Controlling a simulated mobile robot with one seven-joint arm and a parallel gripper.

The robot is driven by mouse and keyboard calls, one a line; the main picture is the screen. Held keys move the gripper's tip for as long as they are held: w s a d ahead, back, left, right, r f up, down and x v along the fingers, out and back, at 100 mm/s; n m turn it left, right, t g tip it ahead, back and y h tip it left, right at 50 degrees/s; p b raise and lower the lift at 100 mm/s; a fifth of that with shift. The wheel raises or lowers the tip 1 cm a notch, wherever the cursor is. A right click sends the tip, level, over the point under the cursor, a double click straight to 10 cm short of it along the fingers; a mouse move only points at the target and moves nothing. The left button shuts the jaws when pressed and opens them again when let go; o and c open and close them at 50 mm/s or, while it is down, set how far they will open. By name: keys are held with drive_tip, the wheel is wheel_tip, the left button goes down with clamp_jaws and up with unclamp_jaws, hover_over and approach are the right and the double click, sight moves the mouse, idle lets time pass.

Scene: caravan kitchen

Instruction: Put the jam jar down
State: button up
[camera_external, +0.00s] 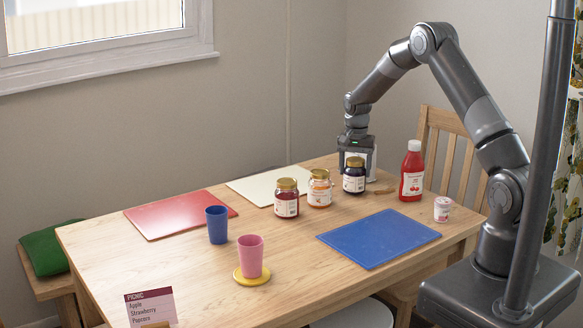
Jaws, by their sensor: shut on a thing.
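A dark jam jar (354,180) with a gold lid and a white label is upright near the table's far edge. My gripper (357,156) points down and is shut on this jar near its lid. The far finger and part of the jar's back are hidden. I cannot tell whether the jar's base touches the wooden table (285,255) or is just above it. An orange jam jar (319,192) and a red jam jar (286,203) stand to its left, both with gold lids.
A red ketchup bottle (412,175) and a small white tub (442,209) stand to the right. Blue (379,238), red (180,213) and cream (258,190) boards lie flat. A blue cup (217,225) and a pink cup (250,255) on a yellow coaster (251,275) stand front left.

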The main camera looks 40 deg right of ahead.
drive_tip(key=shift+f, duration=0.15)
drive_tip(key=shift+f, duration=0.1)
drive_tip(key=o, duration=1.3)
drive_tip(key=shift+f, duration=0.1)
drive_tip(key=shift+o, duration=0.2)
